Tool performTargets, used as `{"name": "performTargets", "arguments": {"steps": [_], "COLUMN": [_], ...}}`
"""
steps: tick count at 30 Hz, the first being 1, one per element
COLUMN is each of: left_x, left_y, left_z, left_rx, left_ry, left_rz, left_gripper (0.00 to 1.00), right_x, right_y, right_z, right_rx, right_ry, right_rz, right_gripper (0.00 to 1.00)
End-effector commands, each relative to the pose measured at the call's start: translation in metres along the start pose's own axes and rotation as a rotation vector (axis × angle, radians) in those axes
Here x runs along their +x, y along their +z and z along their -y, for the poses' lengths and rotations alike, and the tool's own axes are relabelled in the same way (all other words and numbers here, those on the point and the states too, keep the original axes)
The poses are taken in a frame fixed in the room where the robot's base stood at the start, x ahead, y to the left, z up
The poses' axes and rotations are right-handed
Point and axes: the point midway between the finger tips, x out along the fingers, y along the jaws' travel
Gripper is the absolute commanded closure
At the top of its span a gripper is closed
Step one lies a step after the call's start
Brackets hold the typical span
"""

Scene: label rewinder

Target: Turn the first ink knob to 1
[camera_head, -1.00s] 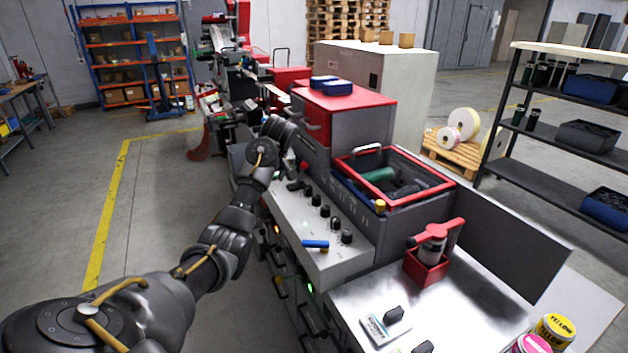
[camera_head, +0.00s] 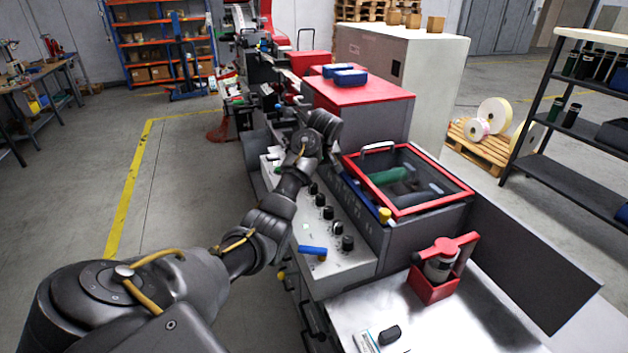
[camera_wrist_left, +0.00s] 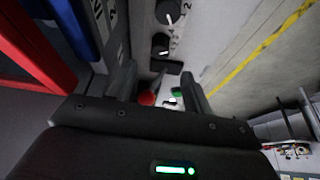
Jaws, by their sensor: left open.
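The sloped grey control panel (camera_head: 325,265) carries a row of black knobs (camera_head: 328,212) in the head view. In the left wrist view, a black knob with a white pointer line (camera_wrist_left: 160,44) sits beyond my fingertips, and another knob (camera_wrist_left: 167,12) is farther up near a printed 2. My left gripper (camera_wrist_left: 157,88) is open, with its two dark fingers apart. A red button (camera_wrist_left: 147,98) and a green button (camera_wrist_left: 180,92) show between the fingers; no knob is held. In the head view my left arm hides the far end of the panel and the fingertips. My right gripper is out of view.
A red holder (camera_head: 433,288) stands on the metal table. The floor at left is clear.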

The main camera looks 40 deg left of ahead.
Motion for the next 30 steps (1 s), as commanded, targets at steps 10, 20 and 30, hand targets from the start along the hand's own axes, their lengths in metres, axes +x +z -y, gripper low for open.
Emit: {"name": "performTargets", "arguments": {"steps": [10,20,30], "left_x": [0.057,0.072,0.072], "left_y": [-0.001,0.0,0.0], "left_z": [0.001,0.0,0.0], "left_rx": [0.001,0.0,0.0], "left_ry": [-0.003,0.0,0.0], "left_rz": [0.002,-0.001,-0.001], "left_gripper": [0.5,0.5,0.76], "right_x": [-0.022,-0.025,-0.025], "right_y": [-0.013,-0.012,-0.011], "right_z": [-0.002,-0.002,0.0], "right_rx": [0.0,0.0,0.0], "right_ry": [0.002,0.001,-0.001], "right_rz": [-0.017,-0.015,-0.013], "right_gripper": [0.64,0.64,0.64]}}
